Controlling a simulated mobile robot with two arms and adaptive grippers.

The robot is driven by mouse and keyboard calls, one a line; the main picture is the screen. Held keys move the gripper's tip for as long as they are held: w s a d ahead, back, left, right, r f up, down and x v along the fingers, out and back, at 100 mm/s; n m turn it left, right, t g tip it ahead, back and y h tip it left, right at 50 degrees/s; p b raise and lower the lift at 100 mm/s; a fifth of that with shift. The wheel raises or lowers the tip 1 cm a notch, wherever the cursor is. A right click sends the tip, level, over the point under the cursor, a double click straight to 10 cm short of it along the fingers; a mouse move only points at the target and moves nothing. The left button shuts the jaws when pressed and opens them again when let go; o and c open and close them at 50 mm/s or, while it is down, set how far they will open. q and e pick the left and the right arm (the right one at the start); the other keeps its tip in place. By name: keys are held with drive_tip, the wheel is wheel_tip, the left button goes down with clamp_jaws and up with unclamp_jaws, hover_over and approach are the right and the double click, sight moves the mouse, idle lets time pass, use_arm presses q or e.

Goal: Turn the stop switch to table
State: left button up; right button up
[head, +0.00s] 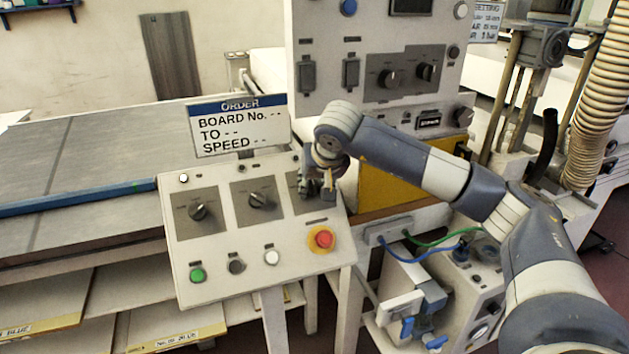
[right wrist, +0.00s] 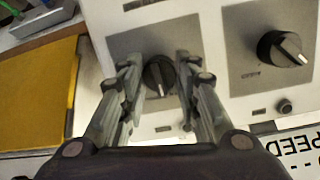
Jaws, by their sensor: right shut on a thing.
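The control panel (head: 235,228) has three dark rotary switches on grey plates. My right gripper (head: 325,185) is at the rightmost one, which I take as the stop switch; its label is too small to read. In the right wrist view the stop switch (right wrist: 157,72) is a round black knob with a pale pointer line, pointing down and slightly right in that picture. My right gripper (right wrist: 158,85) has a finger on each side of the knob and is shut on it. In the head view the gripper hides the knob. My left gripper is not in view.
The left switch (head: 198,211) and middle switch (head: 258,200) sit beside it. Below are green (head: 197,275), black (head: 236,266) and white (head: 272,257) buttons and a red emergency button (head: 323,239). An order sign (head: 238,127) stands above the panel. A taller panel (head: 375,50) rises behind.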

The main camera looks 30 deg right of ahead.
drive_tip(key=n, duration=0.4)
drive_tip(key=shift+a+h+p, duration=0.1)
drive_tip(key=shift+h+p, duration=0.3)
drive_tip(key=n, duration=0.4)
drive_tip(key=shift+s+f+n+h, duration=0.1)
drive_tip(key=shift+n+h, duration=0.2)
drive_tip(key=shift+h, duration=0.1)
drive_tip(key=shift+n+p, duration=0.7)
drive_tip(key=shift+n, duration=0.4)
drive_tip(key=shift+n+t+p, duration=0.4)
drive_tip(key=shift+n+p, duration=0.1)
drive_tip(key=shift+n, duration=0.3)
drive_tip(key=shift+f, duration=0.1)
drive_tip(key=o, duration=1.1)
drive_tip(key=shift+c, duration=0.2)
drive_tip(key=shift+a+r, duration=0.1)
drive_tip(key=shift+r, duration=0.1)
drive_tip(key=v, duration=1.1)
drive_tip(key=shift+s+a, duration=0.25)
drive_tip(key=shift+a, duration=0.05)
